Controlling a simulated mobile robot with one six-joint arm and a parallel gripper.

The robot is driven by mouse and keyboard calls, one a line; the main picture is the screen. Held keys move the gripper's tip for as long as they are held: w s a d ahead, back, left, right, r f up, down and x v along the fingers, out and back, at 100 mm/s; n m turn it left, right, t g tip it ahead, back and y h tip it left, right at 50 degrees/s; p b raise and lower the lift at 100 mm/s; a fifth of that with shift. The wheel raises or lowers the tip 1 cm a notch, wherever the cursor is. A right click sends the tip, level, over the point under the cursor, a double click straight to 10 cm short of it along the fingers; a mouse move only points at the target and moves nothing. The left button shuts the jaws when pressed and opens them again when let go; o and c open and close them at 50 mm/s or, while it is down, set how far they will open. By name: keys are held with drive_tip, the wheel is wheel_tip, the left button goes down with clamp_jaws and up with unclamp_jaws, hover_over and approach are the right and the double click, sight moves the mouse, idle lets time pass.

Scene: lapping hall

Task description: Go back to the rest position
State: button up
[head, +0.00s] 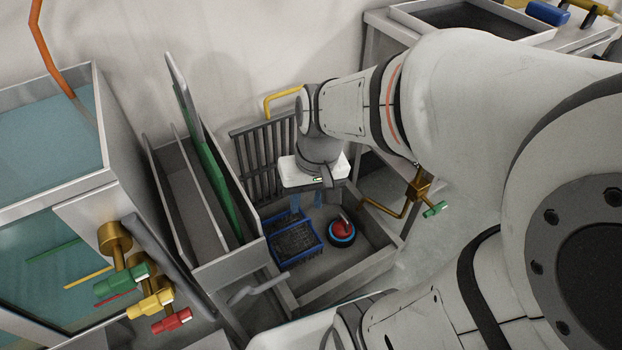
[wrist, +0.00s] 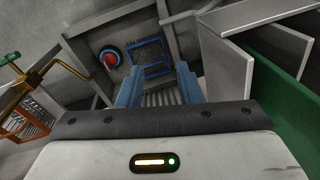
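My gripper (head: 308,201) hangs from the arm in the middle of the head view, above a grey low-walled tray. Its two blue fingers also show in the wrist view (wrist: 158,76), spread apart with nothing held between them. A blue wire basket (head: 295,241) stands in the tray, near and below the fingers; it also shows beyond the fingertips in the wrist view (wrist: 150,70). A round red and blue object with a handle (head: 341,234) sits to the basket's right, apart from the gripper; it shows upper left in the wrist view (wrist: 110,58).
A grey rack holds upright panels, one green (head: 214,172), left of the gripper. A teal tank (head: 45,140) with coloured valves (head: 150,300) stands farther left. A brass tap (head: 419,184) juts out at right. A bench (head: 577,36) stands behind.

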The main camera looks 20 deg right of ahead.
drive_tip(key=shift+s+d+r+t+h, duration=0.3)
drive_tip(key=shift+s+d+r+h, duration=0.3)
drive_tip(key=shift+s+d+r, duration=0.15)
wheel_tip(320, 180, up, 34)
drive_tip(key=t+p, duration=0.1)
drive_tip(key=p, duration=3)
drive_tip(key=shift+s+d+r+p, duration=0.15)
drive_tip(key=shift+r+p, duration=0.1)
drive_tip(key=shift+p, duration=0.15)
